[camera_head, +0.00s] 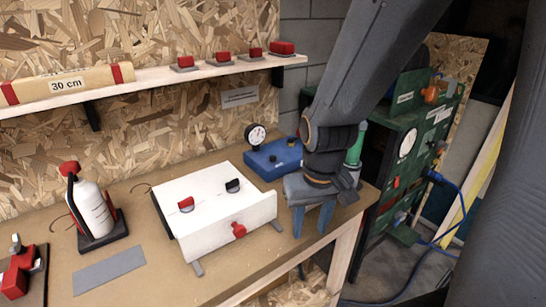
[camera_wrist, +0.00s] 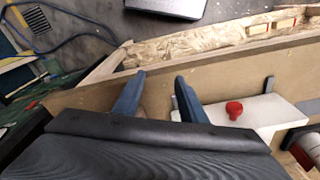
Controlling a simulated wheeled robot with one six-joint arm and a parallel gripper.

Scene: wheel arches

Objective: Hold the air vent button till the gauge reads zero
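A blue box (camera_head: 268,162) with black knobs stands at the back of the bench, and a small round gauge (camera_head: 257,135) rises at its back left. The needle is too small to read. I cannot tell which control is the air vent button. A white box (camera_head: 205,212) in front has a red knob (camera_head: 239,231) on its front face and a red and a black switch on top. The red knob also shows in the wrist view (camera_wrist: 234,109). My gripper (camera_head: 312,228) is open and empty at the white box's right, fingers down, touching no control. My arm partly hides the blue box's right side.
A white bottle (camera_head: 95,210) with a red top stands at left, near a grey plate (camera_head: 110,270) and red clamp-like parts. A shelf (camera_head: 150,79) runs above. A green cabinet (camera_head: 400,150) with a larger dial and blue hose stands right. The bench's front right is clear.

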